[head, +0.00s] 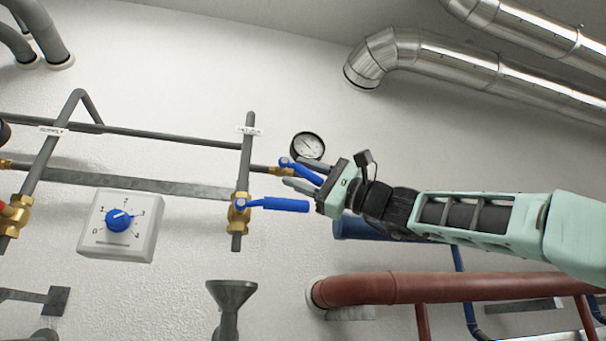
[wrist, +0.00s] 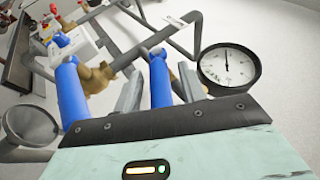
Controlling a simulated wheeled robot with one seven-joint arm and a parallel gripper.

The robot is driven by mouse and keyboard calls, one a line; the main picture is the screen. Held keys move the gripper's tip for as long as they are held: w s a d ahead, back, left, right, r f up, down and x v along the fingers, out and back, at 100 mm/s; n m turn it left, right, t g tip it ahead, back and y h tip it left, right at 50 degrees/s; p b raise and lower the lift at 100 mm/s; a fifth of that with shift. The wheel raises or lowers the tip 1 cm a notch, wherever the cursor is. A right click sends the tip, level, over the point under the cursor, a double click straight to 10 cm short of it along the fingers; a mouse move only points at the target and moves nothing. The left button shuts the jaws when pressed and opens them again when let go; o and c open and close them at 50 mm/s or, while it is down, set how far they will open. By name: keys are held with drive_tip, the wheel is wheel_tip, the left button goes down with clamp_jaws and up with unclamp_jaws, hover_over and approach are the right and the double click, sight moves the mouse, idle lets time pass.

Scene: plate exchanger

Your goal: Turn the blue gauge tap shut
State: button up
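The blue gauge tap (head: 304,172) sits on a brass fitting at the end of a short side pipe, just below the round white pressure gauge (head: 308,146). Its lever slants down to the right in the head view. My gripper (head: 293,171) reaches in from the right, with one finger above the lever and one below. In the wrist view, the blue lever (wrist: 160,80) lies between the two grey fingers of my gripper (wrist: 160,72). The fingers look apart, with narrow gaps beside the lever. The gauge also shows in the wrist view (wrist: 229,66), right of the fingers.
A second, larger blue lever (head: 280,204) on a brass valve lies close below my gripper; it shows left of the fingers in the wrist view (wrist: 69,92). A dial box (head: 121,226) is at left, a grey funnel (head: 231,295) below, a red-brown pipe (head: 420,288) below my arm.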

drive_tip(key=b+v, duration=1.1)
drive_tip(key=v, duration=0.6)
drive_tip(key=shift+d, duration=0.2)
drive_tip(key=shift+f, duration=0.1)
